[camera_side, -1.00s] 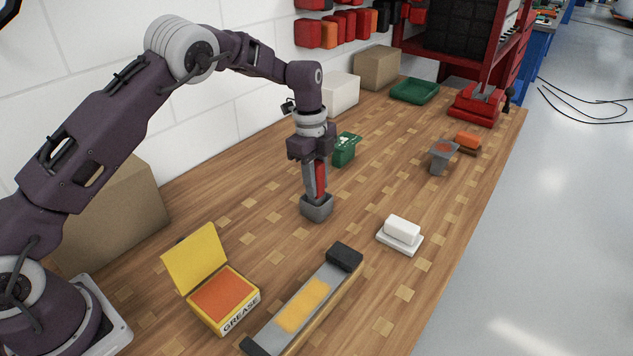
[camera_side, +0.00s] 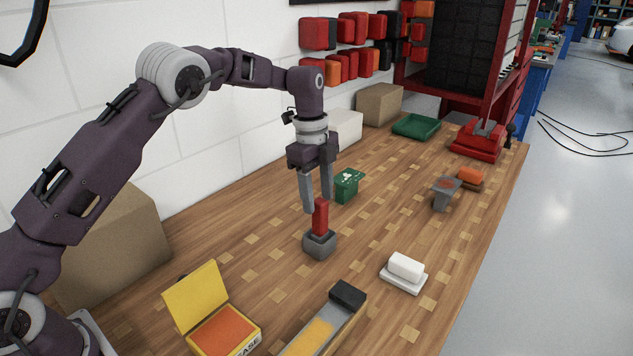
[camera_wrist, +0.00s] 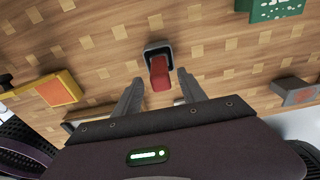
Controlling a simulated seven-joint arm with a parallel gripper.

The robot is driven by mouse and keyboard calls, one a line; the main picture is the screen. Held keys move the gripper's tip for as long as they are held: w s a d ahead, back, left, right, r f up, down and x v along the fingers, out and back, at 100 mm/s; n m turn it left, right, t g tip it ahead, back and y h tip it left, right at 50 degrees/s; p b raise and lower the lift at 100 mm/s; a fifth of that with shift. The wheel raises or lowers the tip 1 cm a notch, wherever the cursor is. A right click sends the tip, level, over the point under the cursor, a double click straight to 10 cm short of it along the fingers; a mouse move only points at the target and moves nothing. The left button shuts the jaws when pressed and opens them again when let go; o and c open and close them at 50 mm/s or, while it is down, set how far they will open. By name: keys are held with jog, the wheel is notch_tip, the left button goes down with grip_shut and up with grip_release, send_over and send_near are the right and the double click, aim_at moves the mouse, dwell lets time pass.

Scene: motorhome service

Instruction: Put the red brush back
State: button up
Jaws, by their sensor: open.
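The red brush (camera_side: 320,214) stands upright in a small grey holder (camera_side: 319,246) on the wooden bench, with its red handle sticking up. My gripper (camera_side: 317,208) is above it, pointing down, with its two fingers apart around the top of the handle. In the wrist view the red brush (camera_wrist: 160,75) and the dark-rimmed holder (camera_wrist: 157,47) show just beyond my open fingers (camera_wrist: 156,90), with clear space on both sides. The brush's lower end is hidden inside the holder.
A yellow grease box (camera_side: 220,330), a grey tray with a yellow patch (camera_side: 325,325) and a white block on a dish (camera_side: 405,269) are nearer. A green box (camera_side: 346,187) stands behind. A grey stand (camera_side: 444,194) and an orange-topped brush (camera_side: 470,176) are at right.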

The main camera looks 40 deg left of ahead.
jog(key=r, duration=0.5)
jog(key=shift+a+r, duration=0.3)
jog(key=shift+r, duration=0.1)
jog(key=s+r+n+t, duration=0.3)
jog(key=s+r+n, duration=0.7)
jog(key=s+r, duration=0.6)
jog(key=s+f+n+t, duration=0.1)
jog(key=s+f+n, duration=0.1)
jog(key=s, duration=0.5)
jog(key=s+f+n, duration=0.3)
jog(key=s, duration=0.4)
jog(key=s+f+n+t+y, duration=0.1)
jog(key=s+f+n, duration=0.2)
jog(key=s, duration=0.4)
jog(key=shift+s+t, duration=0.2)
jog(key=shift+t, duration=0.1)
jog(key=shift+a+r, duration=0.1)
